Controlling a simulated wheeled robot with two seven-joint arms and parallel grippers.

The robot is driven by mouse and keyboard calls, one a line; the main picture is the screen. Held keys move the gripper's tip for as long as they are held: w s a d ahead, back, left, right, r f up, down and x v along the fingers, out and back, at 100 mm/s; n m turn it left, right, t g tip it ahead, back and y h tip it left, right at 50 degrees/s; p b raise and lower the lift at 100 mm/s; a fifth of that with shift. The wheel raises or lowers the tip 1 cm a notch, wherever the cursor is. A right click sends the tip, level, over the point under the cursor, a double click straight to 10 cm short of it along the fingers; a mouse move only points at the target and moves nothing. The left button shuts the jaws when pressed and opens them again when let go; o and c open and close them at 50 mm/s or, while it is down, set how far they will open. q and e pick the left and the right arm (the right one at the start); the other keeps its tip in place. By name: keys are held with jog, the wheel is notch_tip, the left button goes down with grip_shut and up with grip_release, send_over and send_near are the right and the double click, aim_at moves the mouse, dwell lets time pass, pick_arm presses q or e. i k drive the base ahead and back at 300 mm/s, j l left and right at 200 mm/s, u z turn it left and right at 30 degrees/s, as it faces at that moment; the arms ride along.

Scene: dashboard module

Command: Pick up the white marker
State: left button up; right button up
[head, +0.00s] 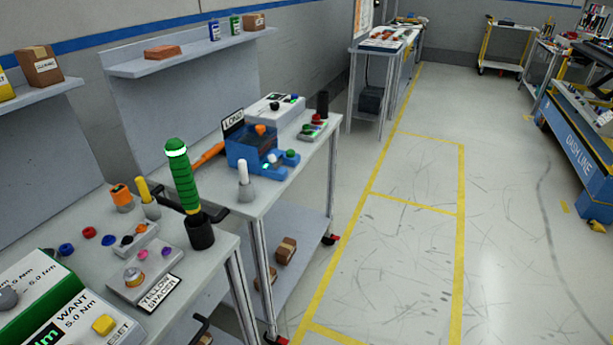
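What looks like the white marker (243,172) stands upright in a small grey holder (246,193). It is near the front left corner of the grey table (278,193), in front of a blue device (250,150). Its upper part shows clear of other things; its lower end is hidden in the holder. Neither of my grippers shows in the head view.
On the nearer bench, a tall green-handled tool (181,175) stands in a black cup (200,232), left of the marker. A yellow marker-like stick (144,190) stands in another holder. An orange tool (208,154) lies behind. Open floor (400,265) lies to the right.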

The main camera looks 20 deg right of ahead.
aim_at(243, 163)
jog(key=z, duration=0.3)
jog(key=i+l+u, duration=0.85)
jog(key=l, duration=0.15)
jog(key=i+l+u, duration=0.1)
jog(key=l+u, duration=0.15)
jog(key=l, duration=0.15)
jog(key=i+l+u, duration=0.15)
jog(key=l+u, duration=0.15)
jog(key=l, duration=0.15)
